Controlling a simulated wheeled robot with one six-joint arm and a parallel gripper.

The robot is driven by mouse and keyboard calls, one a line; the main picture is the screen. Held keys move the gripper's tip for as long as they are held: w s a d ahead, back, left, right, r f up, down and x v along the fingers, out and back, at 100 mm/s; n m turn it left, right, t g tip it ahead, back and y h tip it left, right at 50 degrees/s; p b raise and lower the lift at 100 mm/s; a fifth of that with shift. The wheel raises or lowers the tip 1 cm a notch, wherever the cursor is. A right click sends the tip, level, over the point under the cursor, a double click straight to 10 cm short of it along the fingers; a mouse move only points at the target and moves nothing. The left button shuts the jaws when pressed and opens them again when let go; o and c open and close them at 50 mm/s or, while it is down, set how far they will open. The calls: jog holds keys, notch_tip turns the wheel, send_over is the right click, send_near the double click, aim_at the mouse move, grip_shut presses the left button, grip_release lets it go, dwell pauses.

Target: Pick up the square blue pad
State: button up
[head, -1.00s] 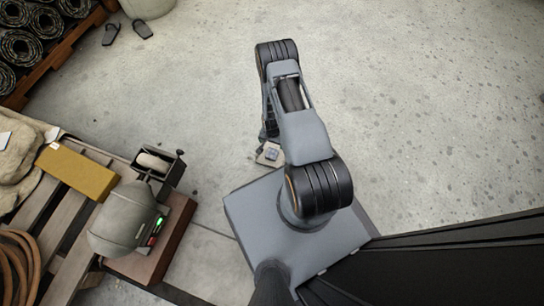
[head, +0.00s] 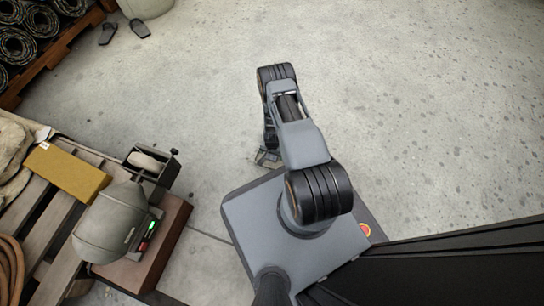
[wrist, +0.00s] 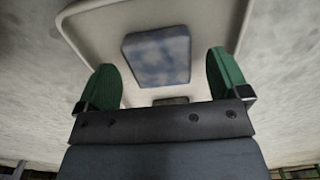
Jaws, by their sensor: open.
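The square blue pad (wrist: 157,56) shows in the wrist view as a mottled blue-grey block with rounded corners. It lies on a pale, rounded tray (wrist: 88,28) with a raised rim. My gripper (wrist: 164,78) is open, its two green fingers apart on either side below the pad in the picture. Nothing is held between them; whether they touch the tray I cannot tell. In the head view my gripper (head: 267,156) is small and low near the floor beside my base, and the pad is hidden behind it and the arm.
Slippers (head: 108,34) and rolls (head: 18,45) lie at upper left. The concrete floor (head: 420,110) is clear at centre and right.

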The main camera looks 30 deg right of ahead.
jog(key=shift+f, duration=0.35)
jog(key=c, duration=1)
jog(key=shift+r, duration=0.2)
jog(key=shift+c, duration=0.2)
